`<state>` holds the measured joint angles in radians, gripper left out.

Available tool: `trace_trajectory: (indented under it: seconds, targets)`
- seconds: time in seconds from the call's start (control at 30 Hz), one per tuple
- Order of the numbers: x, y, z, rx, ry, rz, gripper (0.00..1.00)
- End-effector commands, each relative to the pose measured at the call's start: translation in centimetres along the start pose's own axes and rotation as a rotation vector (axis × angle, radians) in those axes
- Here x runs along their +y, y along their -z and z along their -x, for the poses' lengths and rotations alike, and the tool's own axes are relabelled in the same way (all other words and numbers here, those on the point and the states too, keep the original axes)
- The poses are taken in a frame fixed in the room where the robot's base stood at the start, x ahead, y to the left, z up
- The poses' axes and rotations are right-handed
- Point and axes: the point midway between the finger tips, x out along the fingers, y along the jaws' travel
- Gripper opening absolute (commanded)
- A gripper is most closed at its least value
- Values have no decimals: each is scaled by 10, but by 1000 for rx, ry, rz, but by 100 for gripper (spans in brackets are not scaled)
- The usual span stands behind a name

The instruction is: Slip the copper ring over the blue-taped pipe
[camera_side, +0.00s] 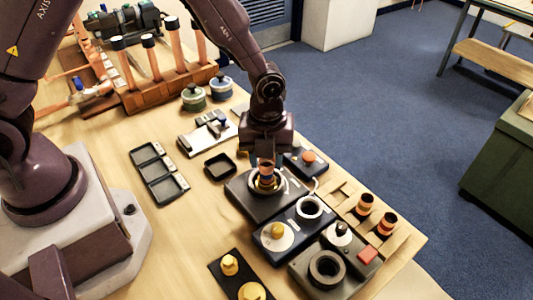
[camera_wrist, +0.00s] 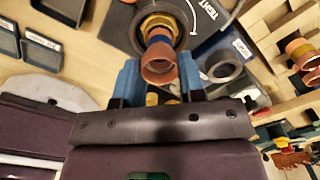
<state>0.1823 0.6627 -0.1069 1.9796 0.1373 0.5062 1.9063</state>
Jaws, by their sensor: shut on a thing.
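My gripper (camera_side: 267,160) points down over a black base unit (camera_side: 238,195) near the middle of the bench. In the wrist view its two blue fingers (camera_wrist: 160,80) are shut on a copper ring (camera_wrist: 160,66), an open-ended short tube. A blue band (camera_wrist: 158,41) shows just beyond the ring, in line with it. Past that is a yellow brass hex fitting (camera_wrist: 157,22) in a round dark seat. In the side view the copper piece (camera_side: 267,168) stands right above the brass fitting (camera_side: 267,182). I cannot tell whether the blue band is on the ring or on a pipe below.
Two banded copper pieces (camera_side: 365,204) sit in a wooden rack at the right. A blue-grey unit (camera_side: 297,228) and a grey unit with a dark ring (camera_side: 326,268) stand in front. A manifold of upright copper pipes (camera_side: 150,55) is at the back left. Black trays (camera_side: 160,175) lie left.

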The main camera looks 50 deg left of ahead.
Motion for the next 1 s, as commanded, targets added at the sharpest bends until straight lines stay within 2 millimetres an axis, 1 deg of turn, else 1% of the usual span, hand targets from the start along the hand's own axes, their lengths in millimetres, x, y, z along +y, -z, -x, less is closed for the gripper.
trace_trajectory:
  seconds: [0.6, 0.9, 0.93, 0.97, 1.0]
  targets:
    - [0, 0, -9, 1, 0, 0, 15]
    - [0, 0, -10, 0, 0, 0, 15]
    - [0, 0, -10, 1, 0, 0, 41]
    - [0, 0, -10, 0, 1, 0, 48]
    - [0, 0, -10, 0, 1, 0, 57]
